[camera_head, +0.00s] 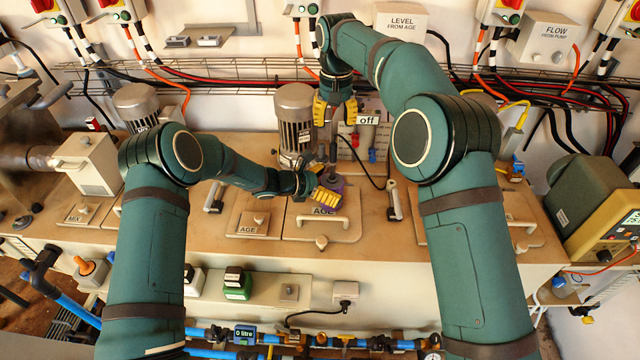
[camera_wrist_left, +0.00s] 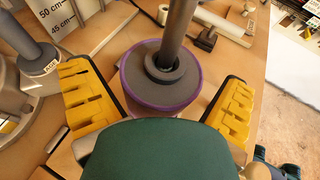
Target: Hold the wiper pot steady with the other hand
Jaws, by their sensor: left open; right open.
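The wiper pot (camera_wrist_left: 135,82) has a dark grey top and a purple rim in the left wrist view. A grey rod (camera_wrist_left: 177,35) stands in the hole of its top through a dark collar. In the head view the pot (camera_head: 336,183) shows as a small purple patch by the AGE lid, partly hidden. My left gripper (camera_wrist_left: 160,100) is open, with its yellow fingers either side of the pot and visible gaps between. It also shows low beside the pot in the head view (camera_head: 322,192). My right gripper (camera_head: 336,109) is open above, around the upper rod (camera_head: 333,150).
The AGE lid (camera_head: 350,222) with its bar handle lies in front of the pot. A grey motor (camera_head: 295,115) stands close behind at left. A cable and an "off" sign (camera_head: 367,120) are behind at right. The bench right of the lid has some clear room.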

